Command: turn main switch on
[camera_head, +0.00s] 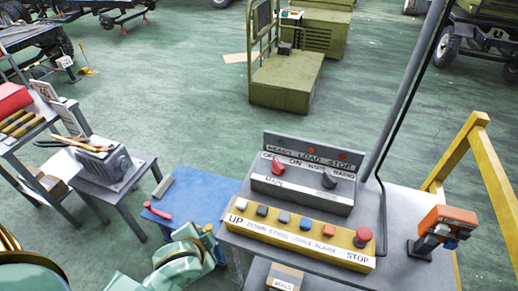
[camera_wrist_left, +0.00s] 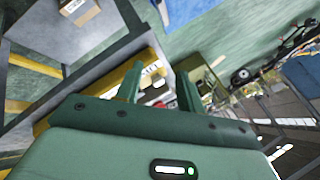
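The main switch (camera_head: 278,166) is a red rotary knob on the left of a grey control panel (camera_head: 302,192), above a label that seems to read MAIN. Its exact setting is too small to tell. A dark knob (camera_head: 330,180) sits to its right. My left gripper (camera_wrist_left: 160,82) shows in the wrist view with its two green fingers apart and nothing clearly held between them. In the head view, green parts of my left arm show at the lower left, short of the panel. My right gripper is not in view.
A yellow button box (camera_head: 300,238) with a red stop button (camera_head: 363,235) lies in front of the panel. An orange and grey tool (camera_head: 441,230) stands on the right. A grey pole rises behind the panel. A blue surface (camera_head: 200,190) and a small side table lie left.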

